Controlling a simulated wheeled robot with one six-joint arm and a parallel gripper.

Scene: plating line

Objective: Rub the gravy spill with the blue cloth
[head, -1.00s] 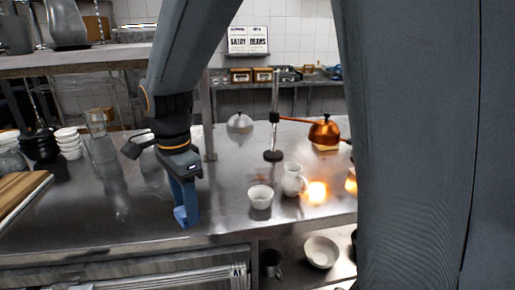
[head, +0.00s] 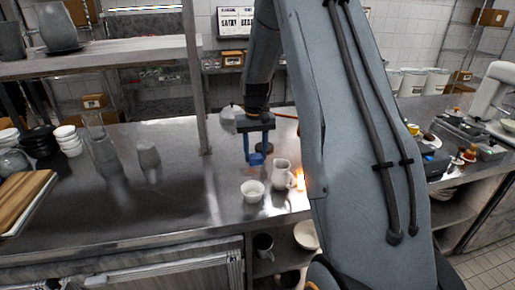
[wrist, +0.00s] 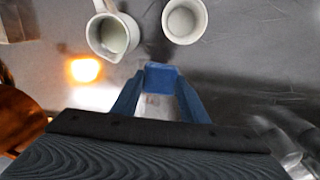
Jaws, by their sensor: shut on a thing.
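My gripper (head: 257,150) points down over the steel counter (head: 110,215), behind the white cup (head: 252,190) and left of the white jug (head: 284,174). Its jaws are shut on a small blue piece, the blue cloth (wrist: 162,77), between the fingertips in the wrist view. The cloth also shows at the fingertips in the head view (head: 256,159). It looks slightly above the counter, but I cannot tell whether it touches. I cannot make out the gravy spill in either view; the gripper and arm hide part of the counter.
The wrist view shows the jug (wrist: 112,35) and cup (wrist: 184,20) close beyond the fingertips, and a copper lamp (wrist: 18,118) at left. A silver dome (head: 229,117) stands behind my gripper. A shelf post (head: 196,90) rises left of it.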

